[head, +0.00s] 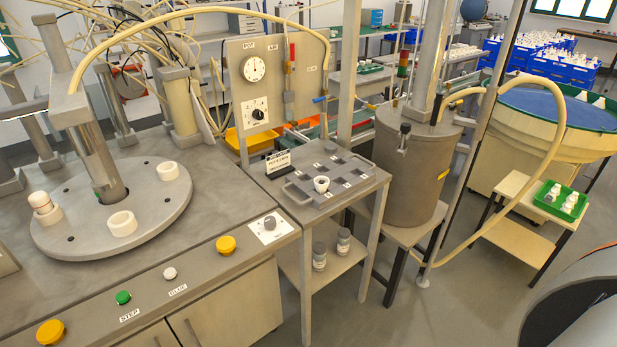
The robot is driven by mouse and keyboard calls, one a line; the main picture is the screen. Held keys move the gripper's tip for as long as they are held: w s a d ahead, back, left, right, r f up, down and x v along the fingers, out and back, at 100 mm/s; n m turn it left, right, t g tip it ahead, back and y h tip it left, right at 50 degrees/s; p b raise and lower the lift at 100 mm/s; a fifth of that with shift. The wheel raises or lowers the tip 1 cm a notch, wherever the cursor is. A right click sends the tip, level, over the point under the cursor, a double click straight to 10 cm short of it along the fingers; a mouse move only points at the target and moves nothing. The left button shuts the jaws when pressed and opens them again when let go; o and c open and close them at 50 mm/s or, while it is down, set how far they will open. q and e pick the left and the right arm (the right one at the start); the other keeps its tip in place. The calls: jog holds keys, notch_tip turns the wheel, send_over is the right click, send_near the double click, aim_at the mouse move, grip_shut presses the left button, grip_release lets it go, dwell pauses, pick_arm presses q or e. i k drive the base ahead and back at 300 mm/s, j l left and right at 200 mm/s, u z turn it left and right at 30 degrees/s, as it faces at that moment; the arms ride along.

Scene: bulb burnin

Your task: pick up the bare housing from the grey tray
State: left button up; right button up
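The grey tray (312,199) lies on a small side table, to the right of the round turntable. It has several square recesses with small light labels. One small white cup-like housing (321,184) stands upright in the tray, toward its front left. Its top looks open and dark inside, and no bulb shows on it. The other recesses I can make out look empty. Neither of my grippers is in view. A rounded grey and dark shape at the lower right may be part of my own body.
A small sign (278,161) stands at the tray's left back corner. The turntable (75,235) carries white ring holders, one with a capped white piece (41,203). A grey cylindrical tank (415,165) and a post stand right of the tray. Two jars (319,256) sit on the lower shelf.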

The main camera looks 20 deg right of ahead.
aim_at(321, 183)
jog(key=z, duration=1.1)
